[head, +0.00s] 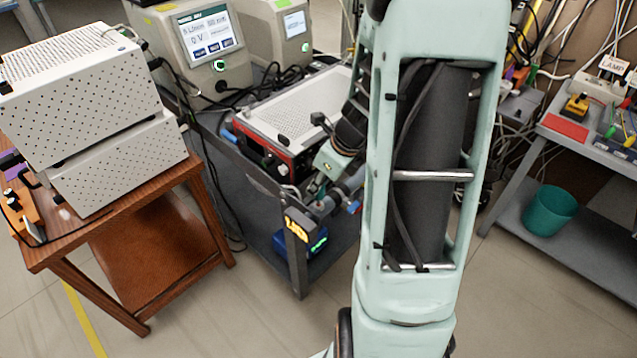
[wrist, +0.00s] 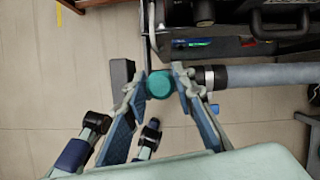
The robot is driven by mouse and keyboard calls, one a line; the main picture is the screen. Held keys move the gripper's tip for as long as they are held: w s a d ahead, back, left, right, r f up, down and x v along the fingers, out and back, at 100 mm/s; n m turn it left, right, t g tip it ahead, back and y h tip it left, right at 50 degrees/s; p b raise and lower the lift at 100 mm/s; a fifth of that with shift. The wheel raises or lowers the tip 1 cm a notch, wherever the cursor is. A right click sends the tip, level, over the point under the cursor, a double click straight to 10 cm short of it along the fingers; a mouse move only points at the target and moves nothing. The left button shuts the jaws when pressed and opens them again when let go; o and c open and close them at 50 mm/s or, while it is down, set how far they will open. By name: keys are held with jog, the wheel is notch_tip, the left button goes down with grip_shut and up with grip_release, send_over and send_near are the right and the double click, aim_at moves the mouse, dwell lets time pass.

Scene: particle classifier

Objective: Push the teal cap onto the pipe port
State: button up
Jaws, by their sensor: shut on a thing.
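In the wrist view the round teal cap (wrist: 159,84) sits between the fingertips of my gripper (wrist: 158,86), which is shut on it. A grey pipe (wrist: 265,75) with a dark collar (wrist: 208,76) at its end lies just right of the right finger. That finger lies between the cap and the collar in the picture, so I cannot tell the depth gap; the cap does not appear seated on the pipe. In the head view my gripper (head: 316,188) is low at the cart's front corner, beside the grey pipe (head: 350,184); the cap is too small to make out there.
A dark cart (head: 240,165) carries a red-fronted instrument (head: 290,160) close behind my gripper. A wooden table (head: 120,235) stands left, a grey bench (head: 590,150) right. Bare floor lies in front.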

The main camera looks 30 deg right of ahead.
aim_at(321, 190)
jog(key=shift+f+b, duration=1.5)
jog(key=shift+f, duration=0.35)
jog(key=shift+c, duration=0.2)
jog(key=o, duration=1.1)
jog(key=shift+o, duration=0.2)
jog(key=shift+r, duration=0.2)
jog(key=v, duration=1.1)
jog(key=shift+s+r, duration=0.25)
jog(key=shift+r, duration=0.1)
